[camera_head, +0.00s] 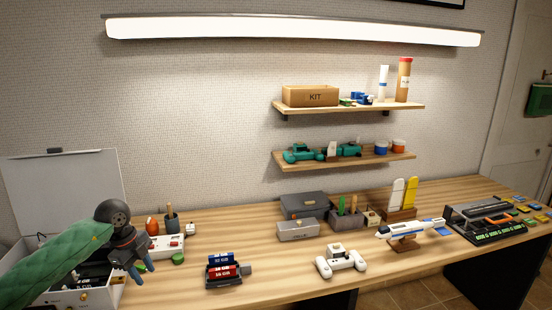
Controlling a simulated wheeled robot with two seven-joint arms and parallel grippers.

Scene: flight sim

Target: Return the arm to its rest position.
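My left arm (55,268), in a green quilted sleeve, comes in from the left edge. It reaches over the open white case at the left end of the desk. My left gripper (138,272) hangs below the dark round wrist, pointing down near the case's right side. Its fingers are small and dark here, so I cannot tell how far apart they are. I see nothing clearly held in it. My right gripper is not in view.
The white case (70,298) has its lid (65,185) raised. A white box with a red button (168,245) and a blue-and-red block holder (228,270) stand nearby. A white controller (341,262), shuttle model (410,230) and keyboard device (488,228) are farther right. Bare wood (285,275) lies between.

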